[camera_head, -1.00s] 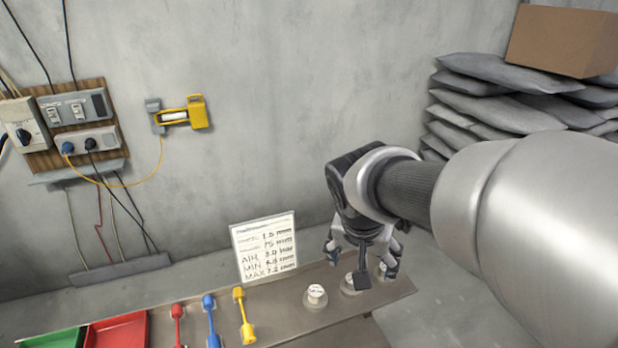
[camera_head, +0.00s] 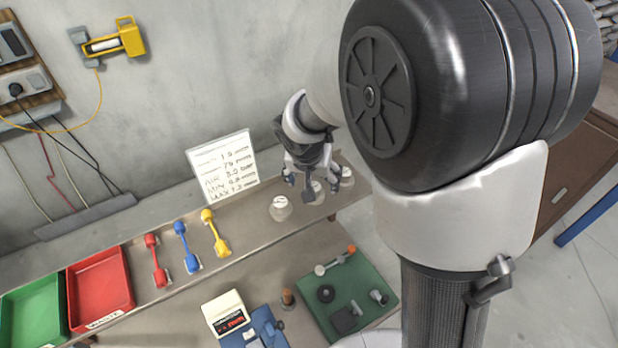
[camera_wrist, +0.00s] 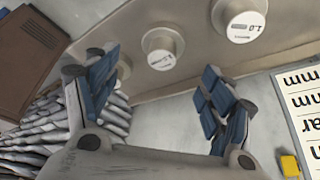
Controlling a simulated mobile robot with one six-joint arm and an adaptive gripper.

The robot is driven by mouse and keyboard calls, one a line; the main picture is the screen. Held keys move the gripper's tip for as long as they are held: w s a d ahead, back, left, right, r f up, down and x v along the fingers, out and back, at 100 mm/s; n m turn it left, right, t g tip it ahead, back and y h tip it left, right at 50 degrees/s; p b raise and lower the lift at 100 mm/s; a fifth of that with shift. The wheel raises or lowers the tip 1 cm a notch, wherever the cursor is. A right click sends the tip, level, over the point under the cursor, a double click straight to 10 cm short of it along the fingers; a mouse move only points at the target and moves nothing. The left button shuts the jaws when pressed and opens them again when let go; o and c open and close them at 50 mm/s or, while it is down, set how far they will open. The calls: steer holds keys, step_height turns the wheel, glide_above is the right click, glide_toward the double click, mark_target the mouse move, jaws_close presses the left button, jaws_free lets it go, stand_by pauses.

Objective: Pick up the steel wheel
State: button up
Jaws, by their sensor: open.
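Several small round pieces lie on the green mat (camera_head: 318,316): a black ring-like wheel (camera_head: 325,293), a pale disc (camera_head: 320,270) by an orange-ended handle, and a small grey metal piece (camera_head: 379,297). I cannot tell which is the steel wheel. My gripper (camera_head: 312,186) is open and empty, above the shelf behind the mat. Three pale, round-topped spools stand there: one left of my gripper (camera_head: 280,208), one under it (camera_head: 316,192), one to its right (camera_head: 347,176). The wrist view shows my open gripper (camera_wrist: 158,85) with the middle spool (camera_wrist: 163,48) just beyond its fingers.
Red (camera_head: 152,262), blue (camera_head: 186,248) and yellow (camera_head: 215,234) tools lie along the shelf, near a red tray (camera_head: 99,283) and a green tray (camera_head: 35,312). A written card (camera_head: 222,168) leans behind. A white-and-blue device (camera_head: 228,314) stands left of the mat.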

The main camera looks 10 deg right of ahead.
steer(key=x, duration=0.5)
steer(key=shift+s+a+f, duration=0.1)
steer(key=shift+s+a, duration=0.05)
steer(key=shift+s, duration=0.05)
steer(key=shift+c, duration=0.2)
steer(key=c, duration=1.2)
steer(key=shift+o, duration=0.2)
step_height(320, 180, up, 20)
steer(key=p, duration=0.1)
steer(key=shift+p, duration=0.35)
